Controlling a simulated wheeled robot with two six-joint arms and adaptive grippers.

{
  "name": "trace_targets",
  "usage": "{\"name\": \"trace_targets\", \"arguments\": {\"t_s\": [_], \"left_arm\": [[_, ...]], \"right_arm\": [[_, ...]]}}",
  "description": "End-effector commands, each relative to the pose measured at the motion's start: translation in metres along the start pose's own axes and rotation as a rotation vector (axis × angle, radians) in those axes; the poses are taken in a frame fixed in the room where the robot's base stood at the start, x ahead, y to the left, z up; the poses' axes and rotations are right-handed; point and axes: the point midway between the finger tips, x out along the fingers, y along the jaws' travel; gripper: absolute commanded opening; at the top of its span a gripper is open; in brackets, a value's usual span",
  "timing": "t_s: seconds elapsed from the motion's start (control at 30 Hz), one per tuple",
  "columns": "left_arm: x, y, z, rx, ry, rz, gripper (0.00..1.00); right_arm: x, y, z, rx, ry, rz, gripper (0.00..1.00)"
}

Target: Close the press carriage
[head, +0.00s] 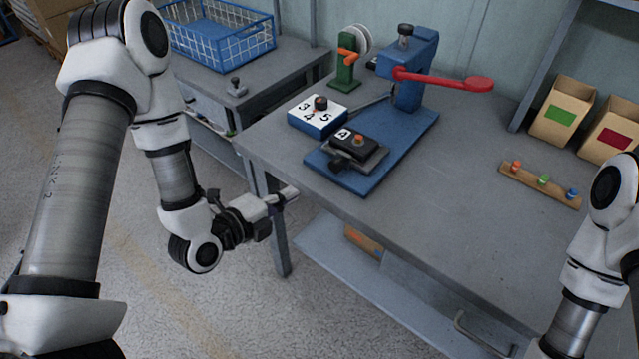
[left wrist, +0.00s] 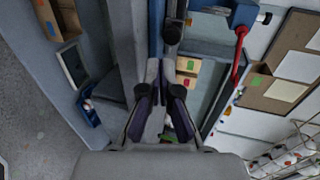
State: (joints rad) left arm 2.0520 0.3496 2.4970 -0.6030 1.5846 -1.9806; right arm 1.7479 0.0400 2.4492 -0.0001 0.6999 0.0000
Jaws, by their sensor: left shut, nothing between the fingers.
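The blue press (head: 410,75) stands on the grey workbench with its red lever (head: 440,80) pointing right. Its black carriage (head: 352,145) sits at the front end of the blue base (head: 400,152), out from under the press head. An orange ball and a tag marked 4 show on the carriage. My left gripper (head: 284,196) is shut and empty, off the bench's front-left edge and apart from the carriage. Its fingers show in the left wrist view (left wrist: 160,75), where part of the press (left wrist: 238,14) shows at top right. My right gripper is out of frame.
A numbered blue box (head: 317,122) stands left of the base, near a green stand (head: 344,70) with a reel. A wooden strip with coloured pegs (head: 540,185) and cardboard bins (head: 563,112) are at right. The bench (head: 440,225) is clear in front of the strip.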

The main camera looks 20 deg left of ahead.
Motion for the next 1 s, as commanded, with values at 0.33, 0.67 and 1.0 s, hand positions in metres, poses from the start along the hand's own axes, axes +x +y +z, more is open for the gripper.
{"name": "trace_targets", "arguments": {"t_s": [0.33,0.67,1.0], "left_arm": [[0.076,-0.006,-0.002,0.006,0.004,0.001,0.00],[0.105,-0.012,-0.001,0.000,0.001,0.003,0.00],[0.107,-0.012,-0.001,0.000,0.001,0.002,0.00]], "right_arm": [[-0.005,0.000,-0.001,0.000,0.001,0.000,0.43],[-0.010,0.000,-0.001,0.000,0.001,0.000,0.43],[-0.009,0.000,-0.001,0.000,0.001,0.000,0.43]]}}
